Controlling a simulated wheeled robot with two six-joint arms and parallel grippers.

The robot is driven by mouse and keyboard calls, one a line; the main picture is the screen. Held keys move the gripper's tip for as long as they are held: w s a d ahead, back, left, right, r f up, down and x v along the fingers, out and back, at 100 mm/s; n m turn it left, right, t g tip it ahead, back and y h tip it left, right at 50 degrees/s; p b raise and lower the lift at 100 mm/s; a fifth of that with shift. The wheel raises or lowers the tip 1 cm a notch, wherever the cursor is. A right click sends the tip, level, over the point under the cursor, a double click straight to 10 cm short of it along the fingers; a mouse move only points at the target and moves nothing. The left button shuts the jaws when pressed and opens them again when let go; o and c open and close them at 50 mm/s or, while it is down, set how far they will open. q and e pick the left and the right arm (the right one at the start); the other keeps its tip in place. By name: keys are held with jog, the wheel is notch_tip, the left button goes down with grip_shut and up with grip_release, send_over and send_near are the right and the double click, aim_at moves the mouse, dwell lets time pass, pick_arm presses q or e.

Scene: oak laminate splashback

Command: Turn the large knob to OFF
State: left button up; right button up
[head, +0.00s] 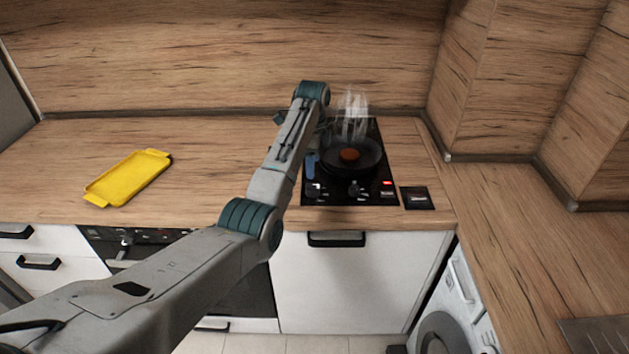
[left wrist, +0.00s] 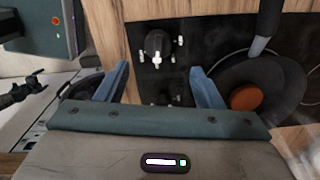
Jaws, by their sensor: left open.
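The black hob (head: 347,200) has two dark knobs on its front strip, a left one (head: 316,190) and a right one (head: 355,190). In the left wrist view a black knob (left wrist: 158,43) with white marks around it stands just beyond the fingertips. A second knob (left wrist: 161,94) shows lower, between the fingers and partly hidden. I cannot tell for sure which is the large one or read the labels. My left gripper (left wrist: 160,68) is open and empty above the knob strip; in the head view one blue finger (head: 311,165) shows. My right gripper is not in view.
A steaming dark pan (head: 362,165) with a brown round piece (head: 349,155) sits on the hob, close beside my left gripper. A red display (head: 387,183) glows at the hob's front right. A yellow tray (head: 127,178) lies on the left. The counter between is clear.

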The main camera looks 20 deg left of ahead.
aim_at(313, 184)
pick_arm(q)
jog(key=f, duration=0.1)
jog(key=f+p, duration=0.1)
jog(key=f, duration=0.2)
jog(key=shift+s+f, duration=0.3)
jog(key=shift+s, duration=0.05)
jog(key=f, duration=0.3)
jog(key=shift+w+f+p, duration=0.25)
jog(key=shift+p, duration=0.15)
jog(key=shift+f, duration=0.25)
jog(key=shift+s, duration=0.1)
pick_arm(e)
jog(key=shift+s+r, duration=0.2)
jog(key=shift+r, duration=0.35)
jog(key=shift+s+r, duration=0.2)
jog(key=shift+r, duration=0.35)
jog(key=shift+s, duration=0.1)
pick_arm(q)
jog(key=shift+c, duration=0.8)
jog(key=c, duration=0.8)
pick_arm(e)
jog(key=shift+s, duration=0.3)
